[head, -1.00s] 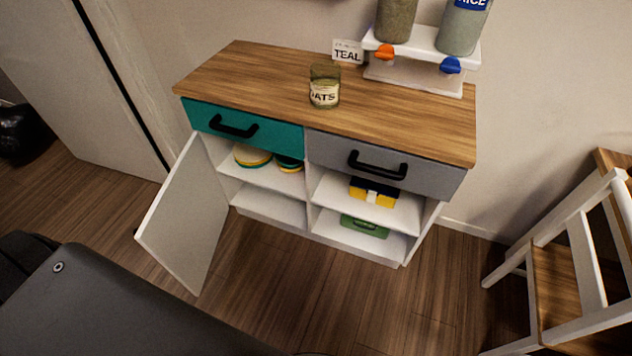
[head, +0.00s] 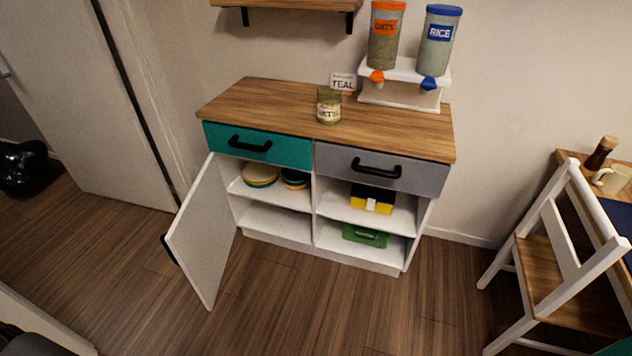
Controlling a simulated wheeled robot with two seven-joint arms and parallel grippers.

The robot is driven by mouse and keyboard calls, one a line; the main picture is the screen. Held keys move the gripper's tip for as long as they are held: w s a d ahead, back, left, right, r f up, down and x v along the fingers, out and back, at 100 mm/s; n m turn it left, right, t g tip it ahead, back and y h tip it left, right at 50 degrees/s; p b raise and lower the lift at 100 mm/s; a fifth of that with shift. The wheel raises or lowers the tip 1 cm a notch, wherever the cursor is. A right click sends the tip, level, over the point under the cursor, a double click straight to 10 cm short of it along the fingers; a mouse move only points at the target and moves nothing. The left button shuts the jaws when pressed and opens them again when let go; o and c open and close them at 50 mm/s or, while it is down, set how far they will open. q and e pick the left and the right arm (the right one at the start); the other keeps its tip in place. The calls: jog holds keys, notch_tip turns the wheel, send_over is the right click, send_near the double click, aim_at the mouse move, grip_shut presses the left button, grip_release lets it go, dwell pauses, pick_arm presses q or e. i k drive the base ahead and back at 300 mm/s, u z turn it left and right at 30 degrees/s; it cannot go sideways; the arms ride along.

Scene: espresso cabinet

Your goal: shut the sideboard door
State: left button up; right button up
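The sideboard (head: 300,245) stands against the wall with a wooden top, a teal drawer (head: 258,144) on the left and a grey drawer (head: 380,170) on the right, both shut. Its white door (head: 203,232) is hinged at the left side and stands wide open, swung out toward me. A dark handle (head: 170,250) shows at the door's outer edge. The shelves behind are exposed. The right-hand compartment has no door in view. Neither of my grippers shows in the head view.
Shelves hold plates (head: 260,175), a yellow-black box (head: 372,198) and a green case (head: 365,235). A white chair (head: 560,260) stands right. The floor (head: 300,310) before the sideboard is clear.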

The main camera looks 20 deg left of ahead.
aim_at(199, 240)
jog(key=u, duration=0.35)
jog(key=i, duration=0.7)
jog(key=u, duration=0.05)
jog(key=k, duration=1.15)
jog(key=u, duration=1)
jog(key=i, duration=1.35)
jog(key=z, duration=0.15)
